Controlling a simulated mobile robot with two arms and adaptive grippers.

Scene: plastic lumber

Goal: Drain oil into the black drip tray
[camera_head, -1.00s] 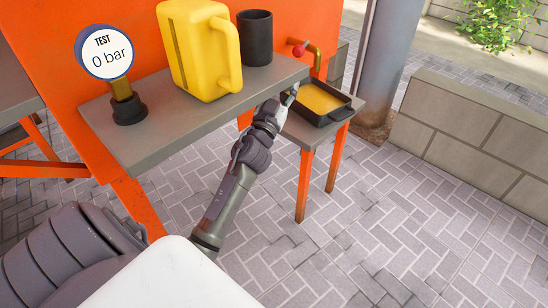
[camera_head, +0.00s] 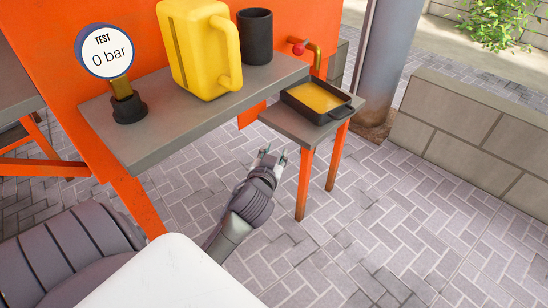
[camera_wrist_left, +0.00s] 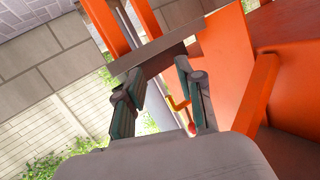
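The black drip tray (camera_head: 316,101) sits on the small lower grey table and holds yellow-orange oil (camera_head: 318,96). A brass drain pipe (camera_head: 316,54) with a red knob (camera_head: 299,48) stands out from the orange panel beside the tray; the pipe also shows in the left wrist view (camera_wrist_left: 178,103). My left gripper (camera_head: 272,154) is below and left of the tray, apart from it, over the paving. Its two fingers are spread with nothing between them, as the left wrist view (camera_wrist_left: 160,95) also shows. My right gripper is not in view.
A grey shelf (camera_head: 165,140) on the orange machine carries a yellow jug (camera_head: 202,60), a black cup (camera_head: 255,36) and a gauge (camera_head: 104,50) reading 0 bar. A grey post (camera_head: 385,60) and block wall (camera_head: 470,135) stand at right. The paved floor in front is clear.

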